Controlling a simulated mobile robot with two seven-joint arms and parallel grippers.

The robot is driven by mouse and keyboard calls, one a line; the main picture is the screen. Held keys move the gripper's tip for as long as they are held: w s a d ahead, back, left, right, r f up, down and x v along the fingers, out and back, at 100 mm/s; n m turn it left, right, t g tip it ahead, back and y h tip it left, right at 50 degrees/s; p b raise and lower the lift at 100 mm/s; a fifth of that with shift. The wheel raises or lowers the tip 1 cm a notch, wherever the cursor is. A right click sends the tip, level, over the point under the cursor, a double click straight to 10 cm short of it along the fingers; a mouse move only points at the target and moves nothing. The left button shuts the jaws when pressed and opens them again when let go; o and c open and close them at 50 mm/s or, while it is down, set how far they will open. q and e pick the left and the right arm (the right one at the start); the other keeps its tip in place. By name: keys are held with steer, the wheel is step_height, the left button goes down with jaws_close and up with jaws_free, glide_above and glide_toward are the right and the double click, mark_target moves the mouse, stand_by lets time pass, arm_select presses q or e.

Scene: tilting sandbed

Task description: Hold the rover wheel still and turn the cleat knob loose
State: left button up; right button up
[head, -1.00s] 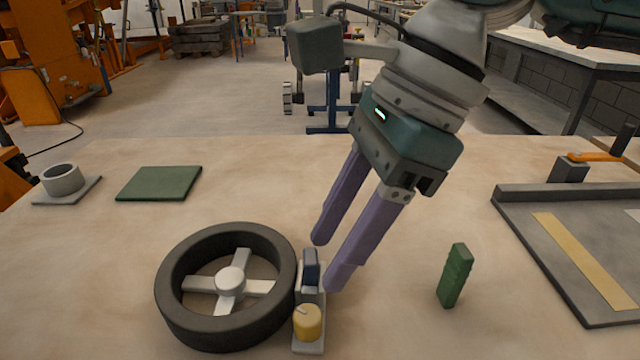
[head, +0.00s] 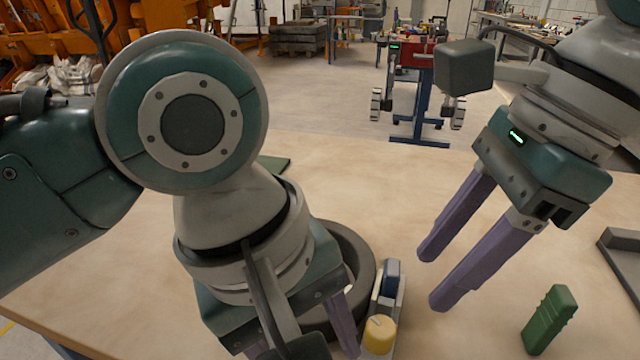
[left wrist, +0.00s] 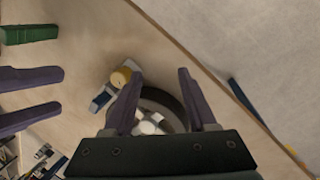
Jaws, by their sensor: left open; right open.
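The rover wheel (head: 362,262), a dark ring with pale spokes, lies flat on the table. In the head view my left arm hides most of it. The yellow cleat knob (head: 379,335) sits on the near end of a grey cleat plate beside the wheel's right rim, with a dark blue block (head: 391,277) behind it. My left gripper (left wrist: 160,73) is open above the wheel, its fingers over the ring and the pale hub (left wrist: 150,125) between them. The knob also shows in the left wrist view (left wrist: 120,77), left of the fingers. My right gripper (head: 434,276) is open and empty, right of the cleat.
A grey tray edge (head: 622,262) is at the far right. A green mat (head: 273,163) is partly hidden behind my left arm. The table's far middle is clear.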

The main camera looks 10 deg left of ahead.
arm_select(q)
steer(key=w+a+r+n+y, duration=0.1)
steer(key=w+a+n, duration=0.1)
steer(key=w+a+r+n+y, duration=0.1)
steer(key=w+a+n, duration=0.1)
steer(key=n, duration=0.1)
steer(key=w+a+r+n+y, duration=0.1)
steer(key=w+a+n, duration=0.1)
steer(key=n, duration=0.1)
steer(key=shift+w+r+g, duration=0.2)
steer(key=shift+r+g, duration=0.1)
steer(key=shift+g, duration=0.1)
step_height(320, 180, down, 10)
steer(key=shift+r, duration=0.15)
jaws_close()
stand_by(0.9)
arm_select(e)
steer(key=o, duration=0.3)
